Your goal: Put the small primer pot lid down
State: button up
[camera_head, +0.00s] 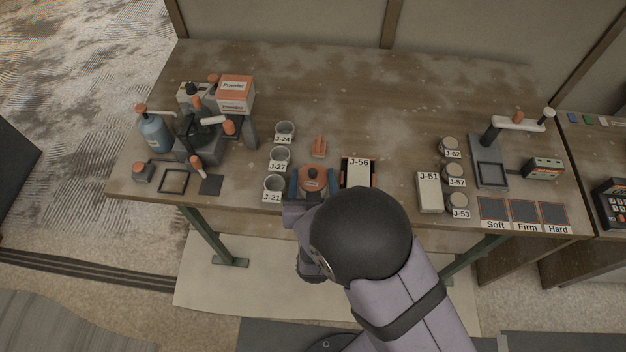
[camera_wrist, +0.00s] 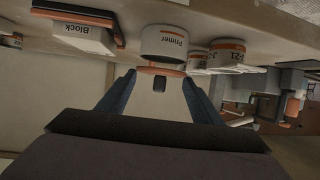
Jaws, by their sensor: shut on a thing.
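The small primer pot lid (camera_head: 313,174) is orange with a dark knob. It sits between the blue fingers of my gripper (camera_head: 314,184) near the table's front edge. In the wrist view the lid (camera_wrist: 150,71) shows as a thin orange disc between the two fingers (camera_wrist: 160,80), with its dark knob towards me. My gripper is shut on it. The white pot (camera_wrist: 164,43) marked Primer is right by the lid in that view. I cannot tell whether lid and pot touch. The head view mostly hides the pot under the lid and fingers.
Several grey cups (camera_head: 280,154) stand close left of the lid. A boxed block (camera_head: 359,174) labelled J-56 stands close right, and a small orange item (camera_head: 319,147) lies behind. A white box (camera_head: 429,192) is further right. The table's back middle is clear.

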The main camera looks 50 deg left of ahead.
aim_at(313, 183)
notch_tip(313, 183, up, 8)
jog(key=r, duration=0.1)
jog(key=w+d+f+m+t+h+b, duration=0.1)
jog(key=w+d+f+m+b, duration=0.15)
jog(key=w, duration=0.55)
jog(key=w+d+f+m+t+h+b, duration=0.15)
jog(key=w+d+b, duration=0.25)
jog(key=w, duration=0.5)
jog(key=w+d+f+m+t+h+b, duration=0.1)
jog(key=w+d+f+h+b, duration=0.2)
jog(key=w, duration=0.5)
jog(key=w+a+r+n+y+b, duration=0.1)
jog(key=w+r+n+y, duration=0.1)
jog(key=w+r+y, duration=0.15)
jog(key=s+a+n+g+y, duration=0.2)
jog(key=s+a+n+g, duration=0.1)
jog(key=a, duration=0.5)
jog(key=shift+s+f+n+g+y, duration=0.3)
jog(key=shift+f+n+g, duration=0.2)
jog(key=shift+g, duration=0.25)
jog(key=shift+r, duration=0.1)
